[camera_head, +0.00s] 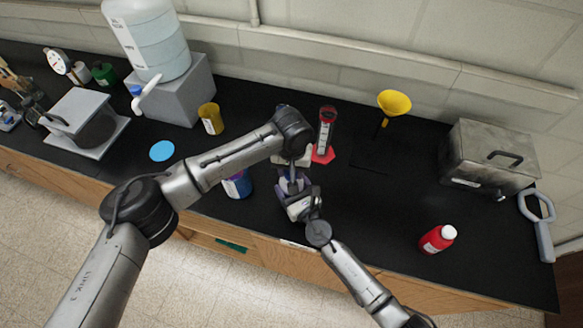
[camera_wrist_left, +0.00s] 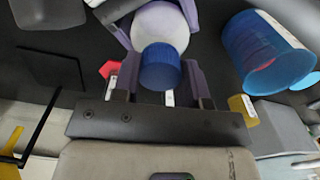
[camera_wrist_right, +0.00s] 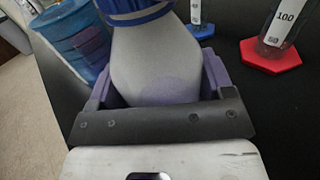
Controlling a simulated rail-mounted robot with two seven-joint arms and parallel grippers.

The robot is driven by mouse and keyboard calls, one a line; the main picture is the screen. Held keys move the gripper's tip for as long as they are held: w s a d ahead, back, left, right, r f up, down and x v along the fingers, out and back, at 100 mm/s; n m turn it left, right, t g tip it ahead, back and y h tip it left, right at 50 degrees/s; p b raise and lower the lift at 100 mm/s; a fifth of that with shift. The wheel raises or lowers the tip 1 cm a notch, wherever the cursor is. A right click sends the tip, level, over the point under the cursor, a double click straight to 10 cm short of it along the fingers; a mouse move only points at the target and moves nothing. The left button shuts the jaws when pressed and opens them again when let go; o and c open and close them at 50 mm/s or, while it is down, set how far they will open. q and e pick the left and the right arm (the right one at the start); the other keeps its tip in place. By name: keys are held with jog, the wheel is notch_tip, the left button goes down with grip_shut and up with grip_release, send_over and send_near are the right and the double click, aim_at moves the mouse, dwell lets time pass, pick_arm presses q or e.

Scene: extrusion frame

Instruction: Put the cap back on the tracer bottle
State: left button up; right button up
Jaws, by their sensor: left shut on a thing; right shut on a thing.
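The white bottle, which I take as the tracer bottle (camera_wrist_right: 155,62), is held between the fingers of my right gripper (camera_wrist_right: 158,88). My right gripper (camera_head: 293,195) is shut on it over the front part of the bench. The blue cap (camera_wrist_left: 160,68) sits between the fingers of my left gripper (camera_wrist_left: 160,82), which is shut on it. The cap lines up with the bottle's top, and its blue rim (camera_wrist_right: 140,14) shows at the bottle's neck in the right wrist view. I cannot tell whether it is seated. In the head view my left wrist hides most of the cap and bottle.
A blue cup (camera_head: 238,185) stands just left of the grippers. A red-based cylinder (camera_head: 325,132) is close behind. The black bench is clear between the grippers and the red bottle.

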pick_arm(q)
jog(key=m, duration=0.8)
jog(key=shift+f, duration=0.1)
jog(key=m, duration=0.7)
jog(key=o, duration=1)
jog(key=shift+r, duration=2.3)
jog(key=shift+c, duration=0.2)
